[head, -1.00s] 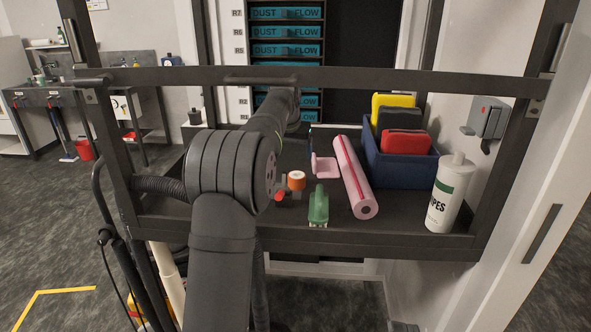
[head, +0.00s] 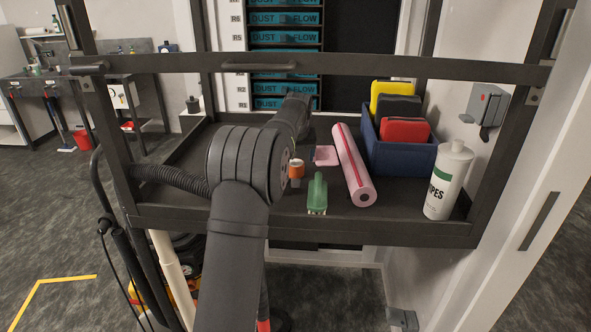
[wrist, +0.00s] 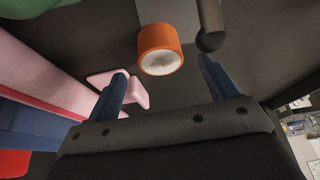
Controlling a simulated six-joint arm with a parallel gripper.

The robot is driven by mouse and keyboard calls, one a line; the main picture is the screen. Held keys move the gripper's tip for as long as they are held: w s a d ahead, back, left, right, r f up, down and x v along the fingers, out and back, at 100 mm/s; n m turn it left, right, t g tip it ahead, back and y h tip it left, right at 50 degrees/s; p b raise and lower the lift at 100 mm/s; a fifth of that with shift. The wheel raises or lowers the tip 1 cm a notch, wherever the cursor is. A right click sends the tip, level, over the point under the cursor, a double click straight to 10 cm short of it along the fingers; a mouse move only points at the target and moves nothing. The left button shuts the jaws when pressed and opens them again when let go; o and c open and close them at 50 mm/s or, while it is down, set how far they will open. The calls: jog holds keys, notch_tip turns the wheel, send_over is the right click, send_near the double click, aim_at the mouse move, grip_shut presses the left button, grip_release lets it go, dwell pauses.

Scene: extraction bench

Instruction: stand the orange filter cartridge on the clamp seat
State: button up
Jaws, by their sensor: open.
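The orange filter cartridge (head: 297,169) stands on the dark tray just right of my arm in the head view, with a pale grey part showing below it. In the wrist view the cartridge (wrist: 159,42) shows its orange side and whitish round end. My gripper (wrist: 162,68) is open, its two blue fingers apart. The cartridge appears ahead of the gap between the fingertips, with nothing held. In the head view my arm hides the gripper. I cannot pick out the clamp seat for certain; a dark round-ended post (wrist: 210,28) is close to the cartridge in the wrist view.
A pink angled piece (head: 326,156), a green tool (head: 317,193) and a pink roll (head: 353,168) lie right of the cartridge. A blue bin (head: 401,156) and a white wipes bottle (head: 447,183) stand farther right. A dark rail (head: 400,63) crosses above the tray.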

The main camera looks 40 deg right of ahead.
aim_at(296, 163)
jog(key=x, duration=0.5)
jog(key=shift+w+f, duration=0.1)
jog(key=shift+f, duration=0.25)
jog(key=c, duration=1.2)
jog(key=shift+r, duration=0.1)
notch_tip(296, 163, up, 4)
jog(key=shift+r, duration=0.2)
jog(key=s+r, duration=0.2)
jog(key=s, duration=0.1)
jog(key=s+d+r, duration=0.1)
jog(key=s+r, duration=0.1)
jog(key=s, duration=0.2)
jog(key=s+d+r, duration=0.1)
jog(key=s+r, duration=0.1)
jog(key=s, duration=0.2)
jog(key=shift+s+d+r, duration=0.2)
jog(key=shift+s+d, duration=0.05)
